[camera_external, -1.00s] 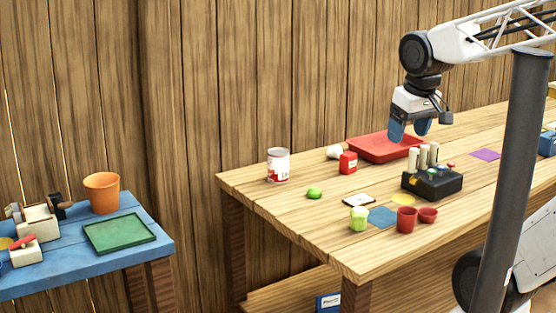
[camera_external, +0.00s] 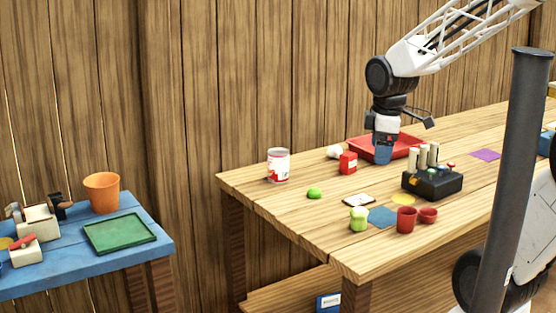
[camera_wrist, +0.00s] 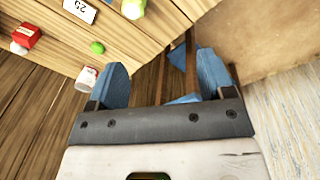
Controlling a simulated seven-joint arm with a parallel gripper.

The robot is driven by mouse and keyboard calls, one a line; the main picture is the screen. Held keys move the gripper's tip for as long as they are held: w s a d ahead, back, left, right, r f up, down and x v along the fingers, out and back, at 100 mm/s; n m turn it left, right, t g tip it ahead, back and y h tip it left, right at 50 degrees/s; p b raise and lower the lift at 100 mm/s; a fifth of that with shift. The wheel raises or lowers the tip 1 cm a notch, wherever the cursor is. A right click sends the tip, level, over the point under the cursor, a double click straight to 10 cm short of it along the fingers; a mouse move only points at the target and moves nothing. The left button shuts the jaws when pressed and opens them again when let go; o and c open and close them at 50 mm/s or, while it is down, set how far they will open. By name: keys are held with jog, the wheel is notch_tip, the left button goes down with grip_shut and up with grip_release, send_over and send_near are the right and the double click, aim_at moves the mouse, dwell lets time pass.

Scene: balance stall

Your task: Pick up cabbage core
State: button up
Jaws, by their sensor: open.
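My gripper (camera_external: 383,153) is in front of the red tray, well apart from both green things. In the wrist view its blue fingers are spread, with nothing held between them (camera_wrist: 160,68).
A red-and-white can (camera_external: 278,165), red box (camera_external: 348,162), red tray (camera_external: 409,149) and black block with upright pegs (camera_external: 432,184) stand on the table. Red cups (camera_external: 406,220) are right of the pale green piece. A white card (camera_external: 359,200) lies behind it.

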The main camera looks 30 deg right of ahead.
jog(key=w+d+f+n, duration=0.1)
jog(key=w+f+n, duration=0.4)
jog(key=f+n, duration=0.2)
jog(key=n+g, duration=0.2)
jog(key=n, duration=0.4)
send_over(360, 210)
notch_tip(360, 210, down, 7)
jog(key=shift+s+f, duration=0.1)
jog(key=shift+f, duration=0.1)
jog(key=shift+w+f+n, duration=0.2)
jog(key=shift+f+n, duration=0.3)
jog(key=shift+f, duration=1.25)
jog(key=shift+f, duration=0.1)
jog(key=shift+f, duration=2.55)
jog(key=shift+c, duration=0.4)
jog(key=c, duration=0.9)
